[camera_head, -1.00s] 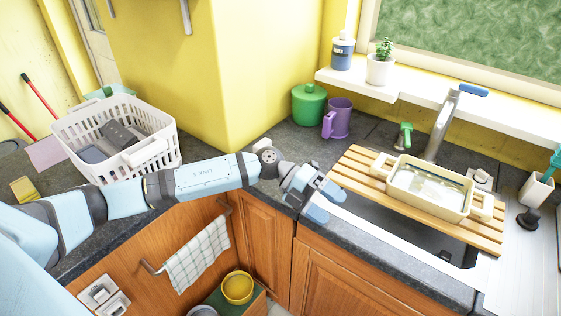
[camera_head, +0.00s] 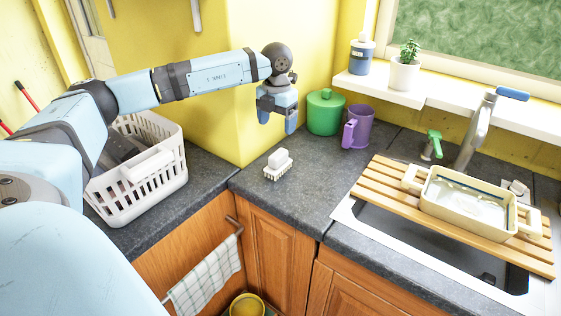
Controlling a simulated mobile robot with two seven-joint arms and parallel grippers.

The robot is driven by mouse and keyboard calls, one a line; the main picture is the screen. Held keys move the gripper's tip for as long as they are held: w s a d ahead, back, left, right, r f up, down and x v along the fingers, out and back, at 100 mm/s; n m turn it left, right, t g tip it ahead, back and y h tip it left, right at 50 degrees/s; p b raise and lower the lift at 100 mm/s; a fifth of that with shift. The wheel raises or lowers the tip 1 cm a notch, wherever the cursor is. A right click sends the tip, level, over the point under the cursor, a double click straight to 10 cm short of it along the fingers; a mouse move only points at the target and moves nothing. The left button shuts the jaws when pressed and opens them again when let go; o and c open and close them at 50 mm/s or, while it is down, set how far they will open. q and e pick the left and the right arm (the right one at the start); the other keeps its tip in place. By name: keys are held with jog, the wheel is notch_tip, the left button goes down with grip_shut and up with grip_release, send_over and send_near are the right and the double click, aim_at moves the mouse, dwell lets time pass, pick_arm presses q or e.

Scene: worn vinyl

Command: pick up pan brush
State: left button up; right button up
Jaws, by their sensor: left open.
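The pan brush (camera_head: 278,164) is a small white block-handled brush with bristles below. It stands on the dark grey counter (camera_head: 300,195) near the corner, in front of the yellow wall. My left gripper (camera_head: 277,120) hangs above and a little behind the brush in the picture, its pale blue fingers pointing down. It is open and empty, apart from the brush. My right gripper is not in view.
A green lidded pot (camera_head: 325,112) and a purple mug (camera_head: 357,127) stand right of my gripper. A white basket (camera_head: 160,182) is at left. A wooden rack (camera_head: 390,196) with a cream dish (camera_head: 462,203) spans the sink. The counter around the brush is clear.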

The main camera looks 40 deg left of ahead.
aim_at(278, 153)
pick_arm(q)
jog(key=f, duration=1.2)
jog(key=shift+d+f, duration=0.25)
jog(key=shift+f, duration=0.15)
jog(key=c, duration=1)
